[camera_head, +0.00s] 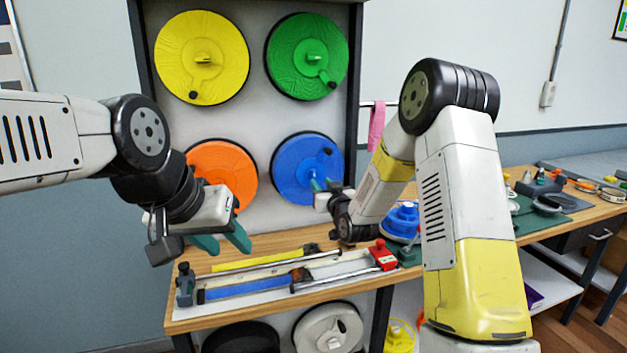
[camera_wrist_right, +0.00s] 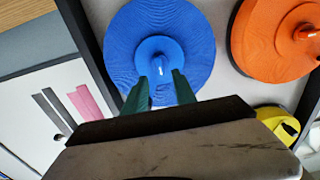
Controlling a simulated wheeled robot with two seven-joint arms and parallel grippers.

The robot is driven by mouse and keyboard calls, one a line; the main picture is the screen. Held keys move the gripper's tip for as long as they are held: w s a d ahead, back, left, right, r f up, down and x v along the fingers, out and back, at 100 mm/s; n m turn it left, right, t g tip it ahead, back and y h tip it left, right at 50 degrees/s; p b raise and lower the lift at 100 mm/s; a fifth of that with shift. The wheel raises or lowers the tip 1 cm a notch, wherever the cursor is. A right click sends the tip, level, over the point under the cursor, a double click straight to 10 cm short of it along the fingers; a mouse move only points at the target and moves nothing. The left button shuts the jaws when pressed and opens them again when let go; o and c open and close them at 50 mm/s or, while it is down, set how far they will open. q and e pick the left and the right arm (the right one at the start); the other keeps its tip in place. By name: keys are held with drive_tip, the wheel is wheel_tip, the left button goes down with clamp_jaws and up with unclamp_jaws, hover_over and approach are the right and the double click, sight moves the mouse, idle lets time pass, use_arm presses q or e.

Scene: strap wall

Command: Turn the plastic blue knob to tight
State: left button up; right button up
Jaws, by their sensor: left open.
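The blue knob sits at the centre of a large round blue disc (camera_head: 292,165) on the strap wall. In the right wrist view the blue disc (camera_wrist_right: 195,40) fills the upper middle, and the blue knob (camera_wrist_right: 157,60) with its small raised grip shows between my two green fingertips. My right gripper (camera_head: 322,185) is at the disc's lower right edge in the head view. Its fingers (camera_wrist_right: 160,84) are apart; I cannot tell whether they touch the knob. My left gripper (camera_head: 224,243) is open and empty, above the bench in front of the orange disc.
Yellow (camera_head: 202,58), green (camera_head: 307,57) and orange (camera_head: 222,170) discs share the wall panel. A wooden bench (camera_head: 200,322) below holds a yellow strap, a blue strap and a red-ended clamp (camera_head: 382,255). A pink strap (camera_head: 376,126) hangs at right. More benches stand further right.

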sight(315, 175)
drive_tip(key=x, duration=0.6)
clamp_jaws()
